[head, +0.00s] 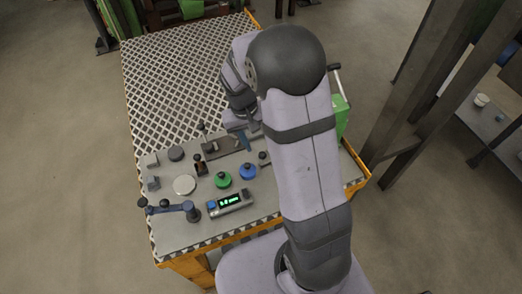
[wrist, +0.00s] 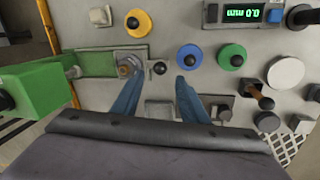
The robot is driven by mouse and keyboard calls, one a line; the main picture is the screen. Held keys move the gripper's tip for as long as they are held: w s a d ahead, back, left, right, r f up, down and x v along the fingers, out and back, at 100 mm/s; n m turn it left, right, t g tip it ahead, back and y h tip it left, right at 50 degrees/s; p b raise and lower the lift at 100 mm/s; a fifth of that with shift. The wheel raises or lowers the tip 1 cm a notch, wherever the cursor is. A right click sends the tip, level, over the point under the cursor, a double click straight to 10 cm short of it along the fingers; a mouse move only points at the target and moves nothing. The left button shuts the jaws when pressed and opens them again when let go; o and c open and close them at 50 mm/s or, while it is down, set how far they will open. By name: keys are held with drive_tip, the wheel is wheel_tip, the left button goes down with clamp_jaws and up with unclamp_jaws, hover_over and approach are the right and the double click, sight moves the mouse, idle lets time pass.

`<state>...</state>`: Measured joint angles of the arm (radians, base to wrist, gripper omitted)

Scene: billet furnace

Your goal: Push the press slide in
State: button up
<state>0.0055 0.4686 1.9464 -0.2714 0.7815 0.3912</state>
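A green press body (wrist: 35,88) stands at the left of the wrist view. A flat green bar (wrist: 97,63) runs from it to a round metal piece (wrist: 127,66); this looks like the press slide, but I cannot be sure. My gripper (wrist: 159,78) is open, its two blue fingers apart and pointing down at the panel. A small black knob (wrist: 159,68) shows between the fingertips, with nothing visibly gripped. The left finger lies close to the metal piece; I cannot tell whether they touch. In the head view my arm partly hides the green press (head: 342,117).
Yellow (wrist: 138,23), blue (wrist: 189,57) and green (wrist: 232,57) knobs lie near the fingers. A digital readout (head: 231,202) and a blue-grey lever (head: 172,208) sit on the panel's near side. The table's patterned far part (head: 175,75) is clear.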

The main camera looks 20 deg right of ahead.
sight(262, 153)
drive_tip(key=shift+s+d+f+p, duration=0.1)
drive_tip(key=shift+d+f+p, duration=0.1)
drive_tip(key=shift+f, duration=0.8)
drive_tip(key=shift+w+d+f+p, duration=0.1)
drive_tip(key=shift+d+f+p, duration=0.1)
drive_tip(key=shift+f, duration=0.75)
drive_tip(key=shift+s+d+f+p, duration=0.1)
drive_tip(key=shift+d+f, duration=0.1)
drive_tip(key=shift+f, duration=0.8)
